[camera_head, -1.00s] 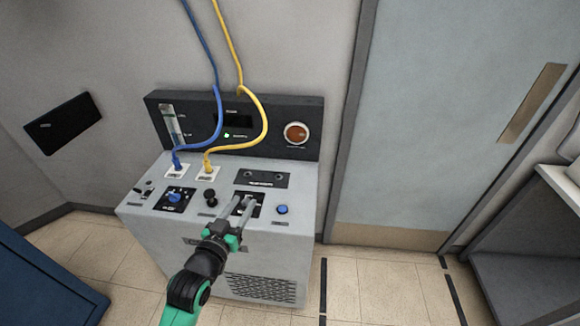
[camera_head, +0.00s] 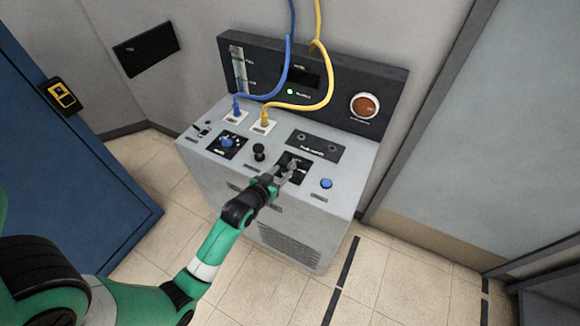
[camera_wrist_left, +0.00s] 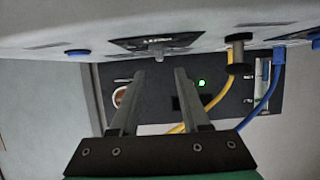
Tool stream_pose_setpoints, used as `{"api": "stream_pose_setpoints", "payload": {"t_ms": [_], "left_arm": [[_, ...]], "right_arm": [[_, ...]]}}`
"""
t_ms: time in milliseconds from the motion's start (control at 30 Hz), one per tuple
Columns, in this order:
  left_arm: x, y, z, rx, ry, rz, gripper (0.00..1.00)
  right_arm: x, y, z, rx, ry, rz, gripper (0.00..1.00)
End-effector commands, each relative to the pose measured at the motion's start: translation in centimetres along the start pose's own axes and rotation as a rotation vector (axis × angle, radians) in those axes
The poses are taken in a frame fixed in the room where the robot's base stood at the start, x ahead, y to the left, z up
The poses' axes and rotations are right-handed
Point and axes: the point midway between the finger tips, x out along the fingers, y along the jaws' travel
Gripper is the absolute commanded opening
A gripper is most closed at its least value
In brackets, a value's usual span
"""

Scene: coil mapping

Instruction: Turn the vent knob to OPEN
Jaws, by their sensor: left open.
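The grey console (camera_head: 345,206) has a sloped top with several controls. A small grey knob (camera_wrist_left: 157,50) on a black plate (camera_wrist_left: 130,42) shows in the left wrist view; its label is too small to read, so I cannot confirm it is the vent knob. In the head view this plate (camera_head: 303,166) is partly covered by my left gripper (camera_head: 288,170). My left gripper is open, and its two fingertips (camera_wrist_left: 158,74) lie to either side of the knob's line in the wrist view. I cannot tell whether they touch it. My right gripper is not in view.
A blue knob (camera_head: 227,142), a black knob (camera_head: 259,151) and a blue button (camera_head: 326,183) sit around the plate. A blue cable (camera_head: 287,65) and a yellow cable (camera_head: 330,75) hang to sockets behind. A blue cabinet (camera_head: 90,170) stands left.

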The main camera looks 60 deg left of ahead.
Motion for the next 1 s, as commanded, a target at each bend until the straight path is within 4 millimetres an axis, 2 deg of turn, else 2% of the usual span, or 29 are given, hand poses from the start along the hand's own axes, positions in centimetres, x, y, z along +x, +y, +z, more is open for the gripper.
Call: {"api": "stream_pose_setpoints", "payload": {"t_ms": [33, 100, 300, 633, 667, 900, 1000], "left_arm": [[1.5, 0.0, 0.2, 0.000, 0.003, 0.000, 0.46], [3.0, 0.0, 0.3, 0.001, 0.001, 0.000, 0.46], [6.1, 0.0, 0.2, 0.001, 0.001, 0.001, 0.46], [6.7, 0.0, -0.1, 0.001, 0.000, 0.001, 0.46], [6.7, 0.0, -0.1, 0.001, 0.000, 0.001, 0.44], [6.7, 0.0, 0.0, 0.001, 0.000, 0.001, 0.01], [6.7, 0.0, 0.0, 0.001, 0.000, 0.001, 0.00]], "right_arm": [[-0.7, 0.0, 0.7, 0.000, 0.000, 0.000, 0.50], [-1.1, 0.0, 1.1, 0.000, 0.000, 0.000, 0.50], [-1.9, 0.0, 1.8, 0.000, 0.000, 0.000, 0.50], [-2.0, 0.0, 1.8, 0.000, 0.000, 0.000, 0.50], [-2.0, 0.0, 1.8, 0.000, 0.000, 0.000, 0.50], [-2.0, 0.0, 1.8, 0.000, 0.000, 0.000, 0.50], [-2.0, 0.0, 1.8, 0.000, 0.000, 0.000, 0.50]]}}
